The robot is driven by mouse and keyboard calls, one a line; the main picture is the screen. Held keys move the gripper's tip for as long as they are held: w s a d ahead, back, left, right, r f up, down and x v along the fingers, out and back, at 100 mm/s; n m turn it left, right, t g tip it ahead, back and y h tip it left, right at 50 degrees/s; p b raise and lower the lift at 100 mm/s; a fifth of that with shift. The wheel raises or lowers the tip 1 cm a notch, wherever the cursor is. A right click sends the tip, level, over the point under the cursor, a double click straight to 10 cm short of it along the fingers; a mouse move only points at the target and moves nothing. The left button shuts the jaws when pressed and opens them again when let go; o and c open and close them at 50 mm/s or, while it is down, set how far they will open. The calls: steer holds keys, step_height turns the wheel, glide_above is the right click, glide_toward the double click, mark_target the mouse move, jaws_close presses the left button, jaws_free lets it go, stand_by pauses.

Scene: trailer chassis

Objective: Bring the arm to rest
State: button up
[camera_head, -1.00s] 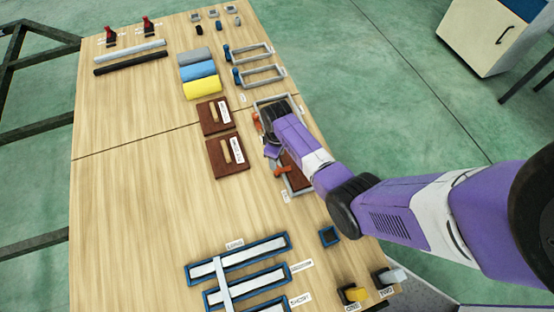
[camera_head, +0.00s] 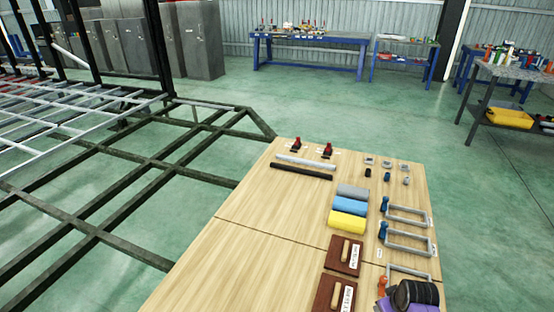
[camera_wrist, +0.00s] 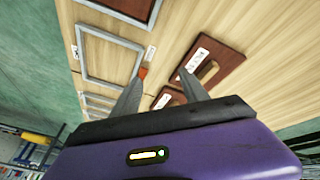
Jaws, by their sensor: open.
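My gripper (camera_wrist: 163,73) shows in the wrist view with its two grey fingers spread apart and nothing between them. It is over the wooden table (camera_head: 240,240), near the grey frames (camera_wrist: 120,55) and the brown boards with wooden handles (camera_wrist: 218,64). An orange piece shows beside the left fingertip; I cannot tell whether they touch. In the head view, my purple and black wrist is at the bottom right, over the table's right side, and the fingers are hidden or cut off there.
Grey, blue (camera_head: 349,206) and yellow rolls, rods (camera_head: 304,171) and red-topped items lie on the table. A dark metal chassis frame (camera_head: 120,205) stands left. Blue workbenches (camera_head: 305,38) and grey cabinets (camera_head: 200,40) stand at the back. Green floor is open beyond the table.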

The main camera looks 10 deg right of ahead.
steer(key=s+a+r+m+t+h, duration=0.1)
steer(key=s+a+r+t, duration=0.35)
steer(key=a+r, duration=0.2)
steer(key=s+a+r+m+t+h, duration=0.1)
steer(key=s+a+r+t, duration=0.4)
steer(key=r, duration=0.3)
steer(key=s+a+r+y, duration=0.1)
steer(key=s+a+r, duration=0.3)
steer(key=s, duration=0.4)
steer(key=s+a+r+n+t+y, duration=0.1)
steer(key=s+a+r, duration=0.3)
steer(key=s+r, duration=0.3)
steer(key=s+a+r+y, duration=0.1)
steer(key=s+a+r, duration=0.3)
steer(key=s, duration=0.5)
steer(key=shift+a+r+n+y, duration=0.3)
steer(key=shift+r+y, duration=0.1)
steer(key=shift+r, duration=0.5)
